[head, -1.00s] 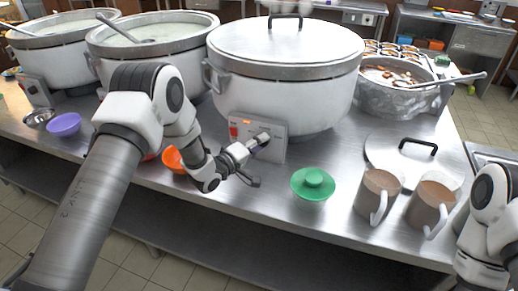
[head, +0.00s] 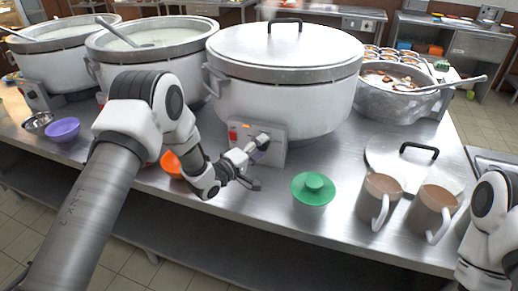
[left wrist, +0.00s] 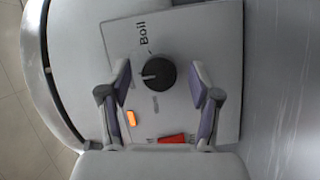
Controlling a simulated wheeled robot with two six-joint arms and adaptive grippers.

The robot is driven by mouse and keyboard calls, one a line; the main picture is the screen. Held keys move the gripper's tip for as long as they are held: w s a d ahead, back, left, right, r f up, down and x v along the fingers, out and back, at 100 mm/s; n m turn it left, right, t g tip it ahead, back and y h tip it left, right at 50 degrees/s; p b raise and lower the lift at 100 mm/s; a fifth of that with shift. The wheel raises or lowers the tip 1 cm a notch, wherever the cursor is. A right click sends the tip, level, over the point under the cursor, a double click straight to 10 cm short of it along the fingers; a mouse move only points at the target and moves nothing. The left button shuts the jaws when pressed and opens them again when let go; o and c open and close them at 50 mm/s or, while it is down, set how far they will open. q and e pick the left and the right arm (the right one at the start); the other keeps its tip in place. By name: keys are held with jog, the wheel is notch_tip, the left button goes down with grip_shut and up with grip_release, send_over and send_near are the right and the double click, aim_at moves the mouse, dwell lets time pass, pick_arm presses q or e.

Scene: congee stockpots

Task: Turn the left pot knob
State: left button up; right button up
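The black round knob (left wrist: 157,74) with a pale pointer shows in the left wrist view, on a light control panel (left wrist: 225,35) beside the word "Boil". The panel (head: 279,152) sits on the front of the large lidded pot (head: 285,95), the rightmost of three large pots. In the head view my gripper hides the knob. My left gripper (left wrist: 161,78) is open, with one finger on each side of the knob and gaps to it. In the head view, the left gripper (head: 256,165) is in front of the panel. My right gripper is out of view.
An orange light (left wrist: 131,118) and a red switch (left wrist: 171,138) are close to the fingers. An orange bowl (head: 170,164) is behind my left arm.

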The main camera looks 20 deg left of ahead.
pick_arm(q)
jog(key=v, duration=1.2)
